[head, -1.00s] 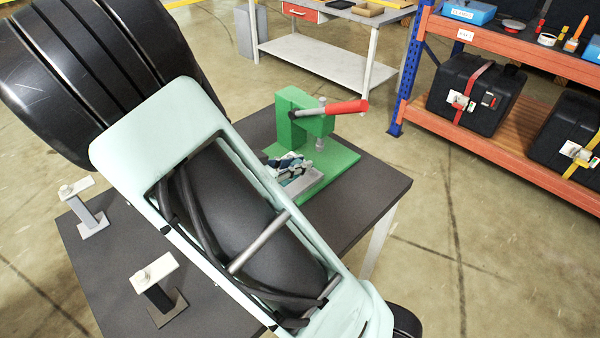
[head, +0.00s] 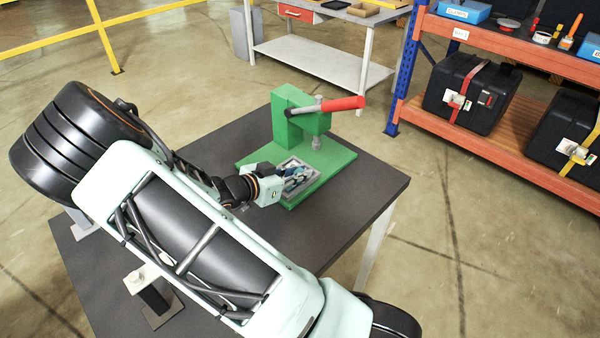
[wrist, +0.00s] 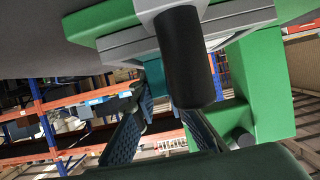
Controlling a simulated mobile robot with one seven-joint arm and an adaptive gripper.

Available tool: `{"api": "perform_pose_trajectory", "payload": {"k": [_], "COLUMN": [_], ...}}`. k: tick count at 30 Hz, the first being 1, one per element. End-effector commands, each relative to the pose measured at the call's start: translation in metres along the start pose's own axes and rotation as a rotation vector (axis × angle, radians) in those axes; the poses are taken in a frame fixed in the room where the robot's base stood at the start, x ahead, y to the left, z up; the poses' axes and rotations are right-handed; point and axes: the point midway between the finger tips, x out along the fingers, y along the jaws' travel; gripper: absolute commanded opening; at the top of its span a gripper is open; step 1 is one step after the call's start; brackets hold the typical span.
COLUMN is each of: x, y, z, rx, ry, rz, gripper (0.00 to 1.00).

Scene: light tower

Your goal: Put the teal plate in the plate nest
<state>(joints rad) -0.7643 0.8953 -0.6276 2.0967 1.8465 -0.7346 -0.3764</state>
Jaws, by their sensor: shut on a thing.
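The green press (head: 290,118) stands on the dark table, its red lever pointing right. The grey plate nest (head: 305,187) lies on the press base, partly covered by my gripper (head: 292,182). It also shows in the wrist view (wrist: 222,27), beyond the fingers. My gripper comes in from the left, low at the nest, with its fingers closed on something. A small teal patch (wrist: 155,76) beside the fingers in the wrist view seems to be the teal plate. Most of it is hidden, and I cannot tell whether it touches the nest. A dark cylinder (wrist: 185,60) blocks the middle of that view.
A stand with a white top (head: 140,278) is on the table's near left; another is mostly behind my arm. The table (head: 345,225) is clear right of and in front of the press. An orange shelf (head: 500,145) with black cases and a grey workbench (head: 310,60) stand beyond.

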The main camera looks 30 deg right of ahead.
Motion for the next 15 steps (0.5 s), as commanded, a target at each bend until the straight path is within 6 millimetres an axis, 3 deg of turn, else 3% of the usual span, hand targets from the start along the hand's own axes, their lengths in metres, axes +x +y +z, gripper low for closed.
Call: {"api": "perform_pose_trajectory", "payload": {"k": [10,11,15], "x": [0.0016,0.0017,0.0012], "y": [0.0002,0.0002,0.0001], "z": [0.0027,0.0032,0.0026], "rx": [0.001,0.001,0.001], "ry": [0.001,0.0,0.0], "rz": [0.001,0.001,0.001], "gripper": [0.0,0.13,0.28]}}
